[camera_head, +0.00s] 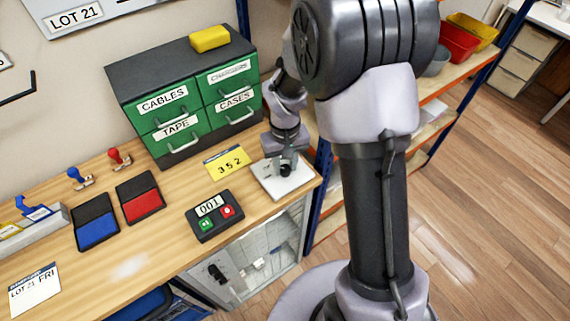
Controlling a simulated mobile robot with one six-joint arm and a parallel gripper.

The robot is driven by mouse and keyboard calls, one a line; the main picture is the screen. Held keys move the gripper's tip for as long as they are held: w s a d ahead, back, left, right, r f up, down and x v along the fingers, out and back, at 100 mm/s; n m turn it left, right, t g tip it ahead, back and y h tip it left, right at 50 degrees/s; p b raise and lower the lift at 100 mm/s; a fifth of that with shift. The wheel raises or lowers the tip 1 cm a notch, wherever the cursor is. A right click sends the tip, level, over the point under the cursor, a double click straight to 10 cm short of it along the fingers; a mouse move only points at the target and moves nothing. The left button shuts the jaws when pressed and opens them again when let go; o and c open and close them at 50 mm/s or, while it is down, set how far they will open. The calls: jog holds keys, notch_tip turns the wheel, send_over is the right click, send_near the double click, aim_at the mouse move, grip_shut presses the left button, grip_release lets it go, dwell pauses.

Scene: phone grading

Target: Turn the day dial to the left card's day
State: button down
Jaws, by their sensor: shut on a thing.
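The day dial is a small dark knob (286,170) on a white plate (270,187) near the right end of the workbench. My gripper (287,167) is over the plate and shut on the knob. The gripper hides much of the dial, and its day marks are too small to read. The left card (35,291) lies at the lower left of the bench and reads "LOT 21 FRI". A yellow card (228,162) reading "352" lies just left of the dial plate.
A green drawer cabinet (187,117) stands behind the dial with a yellow block (210,38) on top. A counter box (215,216) reading "001", red (143,206) and blue (97,231) ink pads and stamps (119,158) stand left. A shelf (465,75) is at right.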

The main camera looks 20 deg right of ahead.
aim_at(285, 169)
jog(key=c, duration=1.1)
grip_release()
jog(key=shift+o, duration=0.2)
notch_tip(285, 169, up, 18)
jog(key=p, duration=0.5)
jog(key=shift+f, duration=0.25)
jog(key=s+a+m+t+y+b, duration=0.1)
jog(key=s+a+m+t+b, duration=0.1)
jog(key=s+b, duration=0.3)
jog(key=s+a+m+t+y+b, duration=0.1)
jog(key=s+b, duration=0.5)
jog(key=s, duration=0.8)
jog(key=a+m+t, duration=0.1)
jog(key=t, duration=0.1)
jog(key=shift+a+f+t, duration=0.2)
jog(key=shift+f+t, duration=0.1)
jog(key=shift+t, duration=0.1)
